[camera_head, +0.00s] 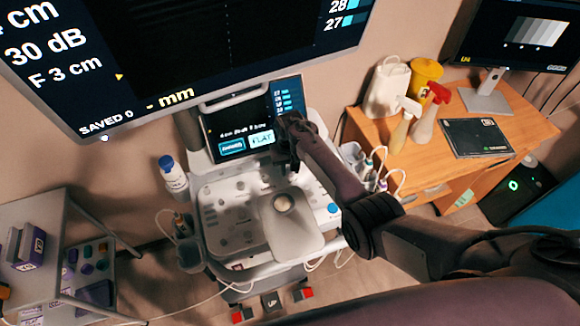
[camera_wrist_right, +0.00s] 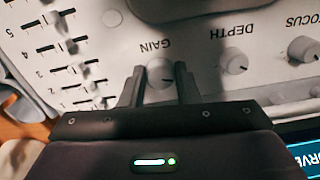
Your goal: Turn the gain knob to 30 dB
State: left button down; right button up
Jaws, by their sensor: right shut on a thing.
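The gain knob (camera_wrist_right: 160,74) is a round light knob under the upside-down label GAIN in the right wrist view. My right gripper (camera_wrist_right: 159,78) has one finger on each side of it and is shut on it. In the head view my right gripper (camera_head: 290,145) reaches over the upper part of the console panel (camera_head: 210,205), and the arm hides the knob there. The large screen (camera_head: 150,50) reads 30 dB. My left gripper is not in view.
Beside the gain knob are the depth knob (camera_wrist_right: 234,63) and the focus knob (camera_wrist_right: 303,48). Slider controls (camera_wrist_right: 68,45) lie on the other side. A small touchscreen (camera_head: 240,130) stands behind the panel. A wooden desk (camera_head: 485,170) with spray bottles is at right.

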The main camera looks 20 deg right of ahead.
jog(key=shift+w+r+n, duration=0.1)
jog(key=shift+w+n, duration=0.05)
jog(key=shift+n, duration=0.15)
jog(key=o, duration=1)
jog(key=shift+c, duration=0.2)
jog(key=shift+r+b, duration=0.35)
jog(key=shift+r, duration=3.5)
